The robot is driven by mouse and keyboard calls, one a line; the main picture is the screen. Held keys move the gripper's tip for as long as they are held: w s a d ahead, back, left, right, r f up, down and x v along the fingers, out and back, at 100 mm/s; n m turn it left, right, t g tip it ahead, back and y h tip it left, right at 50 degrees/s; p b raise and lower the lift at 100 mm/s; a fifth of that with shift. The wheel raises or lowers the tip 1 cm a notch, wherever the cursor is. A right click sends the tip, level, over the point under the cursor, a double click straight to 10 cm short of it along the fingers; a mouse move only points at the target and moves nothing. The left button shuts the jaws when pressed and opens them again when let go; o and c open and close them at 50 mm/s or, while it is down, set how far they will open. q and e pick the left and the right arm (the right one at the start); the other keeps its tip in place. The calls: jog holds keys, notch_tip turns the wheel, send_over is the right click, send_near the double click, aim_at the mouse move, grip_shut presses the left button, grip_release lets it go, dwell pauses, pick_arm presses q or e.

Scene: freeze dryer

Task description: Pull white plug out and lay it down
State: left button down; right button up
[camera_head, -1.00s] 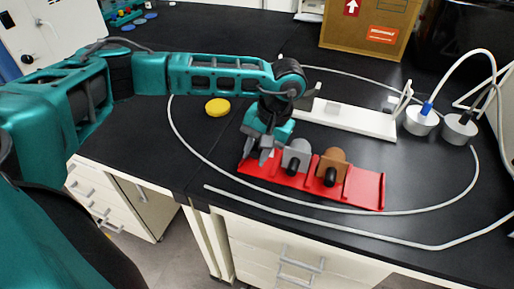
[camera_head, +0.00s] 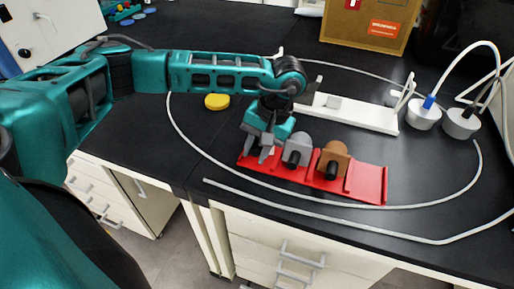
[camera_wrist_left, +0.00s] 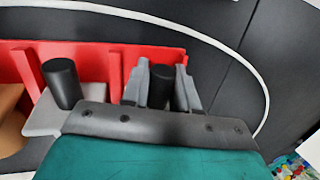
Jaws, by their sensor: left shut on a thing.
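My left gripper (camera_head: 257,150) is at the left end of the red rack (camera_head: 369,187), fingers pointing down. In the left wrist view its grey fingers (camera_wrist_left: 160,90) are shut on a black handle (camera_wrist_left: 160,86) standing between them. The plug body below that handle is hidden by the gripper, so I cannot see whether it is white. A grey plug (camera_head: 298,146) with a black handle sits in the rack just right of the gripper. A brown plug (camera_head: 334,154) with a black handle sits right of that. My right gripper is out of view.
A yellow disc (camera_head: 217,102) lies behind the gripper. A long white holder (camera_head: 352,114) lies behind the rack. Two pale round pieces with tubes (camera_head: 422,114) stand to the right. A white hose (camera_head: 410,207) loops around the rack. A cardboard box (camera_head: 365,22) stands at the back.

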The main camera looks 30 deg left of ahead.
pick_arm(q)
jog(key=c, duration=0.8)
grip_release()
jog(key=p+v, duration=0.4)
jog(key=v, duration=0.4)
jog(key=shift+s, duration=0.1)
dwell(0.4)
